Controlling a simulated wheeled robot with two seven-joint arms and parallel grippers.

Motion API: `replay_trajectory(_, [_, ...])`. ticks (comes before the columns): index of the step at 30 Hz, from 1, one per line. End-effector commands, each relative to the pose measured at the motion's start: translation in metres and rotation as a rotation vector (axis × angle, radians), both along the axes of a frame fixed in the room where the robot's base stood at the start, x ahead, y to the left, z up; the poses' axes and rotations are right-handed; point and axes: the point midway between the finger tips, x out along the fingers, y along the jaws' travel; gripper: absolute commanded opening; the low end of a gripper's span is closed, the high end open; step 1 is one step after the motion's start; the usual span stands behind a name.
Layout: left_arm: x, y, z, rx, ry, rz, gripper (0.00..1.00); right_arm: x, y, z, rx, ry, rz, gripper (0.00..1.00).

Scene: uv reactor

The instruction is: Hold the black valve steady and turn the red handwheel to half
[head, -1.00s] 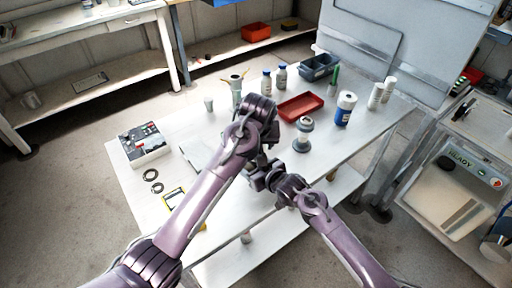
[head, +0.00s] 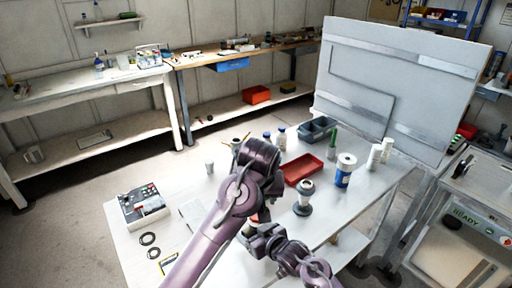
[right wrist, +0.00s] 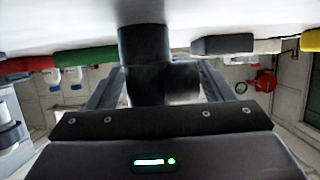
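My right gripper (right wrist: 158,90) has a finger on each side of a black body, probably the black valve (right wrist: 145,50), in the right wrist view. The body nearly fills the gap; whether the fingers press on it I cannot tell. In the head view my right gripper (head: 262,240) is low over the table's near part, partly behind my left arm. A small patch of red (head: 254,217) shows between the arms, possibly the red handwheel; the rest is hidden. My left gripper is hidden behind its own arm.
The white table (head: 190,180) holds a red tray (head: 302,169), a grey bin (head: 318,131), a blue-and-white container (head: 343,170), a grey-based fitting (head: 303,198), a control box (head: 143,206) and black rings (head: 148,239). A grey panel (head: 400,85) stands behind. A cart (head: 470,215) is at right.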

Motion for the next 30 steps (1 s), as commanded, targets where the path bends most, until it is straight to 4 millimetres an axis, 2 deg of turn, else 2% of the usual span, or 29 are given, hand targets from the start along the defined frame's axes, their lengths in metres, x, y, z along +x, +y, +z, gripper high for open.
replay_trajectory(3, [0.0,0.0,0.0,0.0,0.0,0.0,0.59,0.0,0.0,0.0,0.0,0.0,0.0,0.87])
replay_trajectory(14, [0.0,0.0,0.0,0.0,0.0,0.0,0.59,-0.004,-0.003,0.001,0.0,0.0,0.0,0.87])
replay_trajectory(20, [0.0,0.0,0.0,0.0,0.0,0.0,0.59,-0.026,-0.019,0.011,-0.001,0.0,0.0,0.87])
replay_trajectory(30, [0.0,0.0,0.0,0.0,0.0,0.0,0.59,-0.074,-0.053,0.036,-0.002,0.001,0.0,0.87])
